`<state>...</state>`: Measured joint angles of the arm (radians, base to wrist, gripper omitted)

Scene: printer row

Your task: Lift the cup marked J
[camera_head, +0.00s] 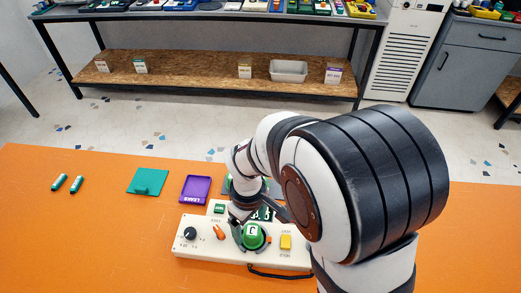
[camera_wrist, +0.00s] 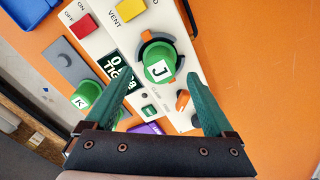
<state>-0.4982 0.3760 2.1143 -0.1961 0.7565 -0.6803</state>
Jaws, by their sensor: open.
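The green cup marked J (camera_head: 253,236) sits on the white control panel (camera_head: 197,247), in a dark round seat with orange parts. In the wrist view the cup marked J (camera_wrist: 159,67) shows its white J label facing the camera. My gripper (camera_wrist: 162,74) is open, with its two green fingers pointing toward the cup and one fingertip on either side of it in the picture. I cannot tell whether they touch it. In the head view my arm hides part of the panel and most of the gripper. A second green cup marked K (camera_wrist: 88,93) stands beside the panel.
The panel bears a yellow button (camera_head: 285,241), a black knob (camera_head: 190,233), an orange lever (camera_head: 219,232) and a display (camera_wrist: 122,72). The orange table's left front is clear.

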